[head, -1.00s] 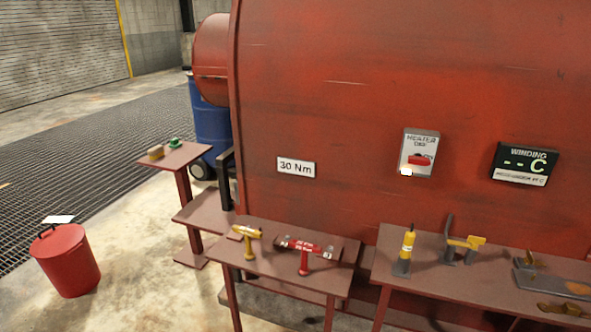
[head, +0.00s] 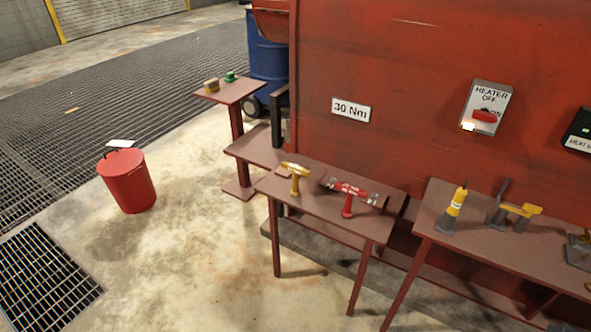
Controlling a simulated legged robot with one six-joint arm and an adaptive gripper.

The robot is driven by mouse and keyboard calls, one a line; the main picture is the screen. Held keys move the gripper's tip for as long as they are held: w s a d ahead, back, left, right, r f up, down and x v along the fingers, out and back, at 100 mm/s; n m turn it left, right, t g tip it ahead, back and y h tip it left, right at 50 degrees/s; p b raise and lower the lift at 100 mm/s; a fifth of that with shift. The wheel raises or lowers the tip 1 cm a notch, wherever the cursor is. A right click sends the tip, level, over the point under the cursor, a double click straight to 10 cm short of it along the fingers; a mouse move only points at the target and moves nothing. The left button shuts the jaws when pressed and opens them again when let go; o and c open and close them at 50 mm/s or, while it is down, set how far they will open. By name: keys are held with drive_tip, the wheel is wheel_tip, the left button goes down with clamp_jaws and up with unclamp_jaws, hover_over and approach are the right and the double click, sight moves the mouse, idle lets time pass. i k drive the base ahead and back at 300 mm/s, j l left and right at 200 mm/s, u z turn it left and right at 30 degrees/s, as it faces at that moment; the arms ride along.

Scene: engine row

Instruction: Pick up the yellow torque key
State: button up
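The yellow torque key (head: 295,177) is a T-shaped tool standing upright on the left part of a small red-brown table (head: 317,205). A red torque key (head: 348,195) of similar shape stands to its right on the same table, with a wider head and white lettering. A sign reading "30 Nm" (head: 351,110) is on the red machine wall behind them. My gripper is not in view.
A longer bench (head: 440,225) at right holds a yellow-grey cylinder (head: 454,208) and other yellow tools. A red bin (head: 127,182) stands on the floor at left. A small stand (head: 229,91) and blue barrel (head: 267,60) are behind. Floor in front of the table is clear.

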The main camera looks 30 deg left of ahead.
sight(297, 170)
drive_tip(key=u, duration=1.35)
drive_tip(key=i+l+u, duration=0.15)
drive_tip(key=i+l, duration=0.25)
drive_tip(key=k+l, duration=0.1)
drive_tip(key=k, duration=0.9)
drive_tip(key=i+u, duration=0.25)
drive_tip(key=i, duration=0.15)
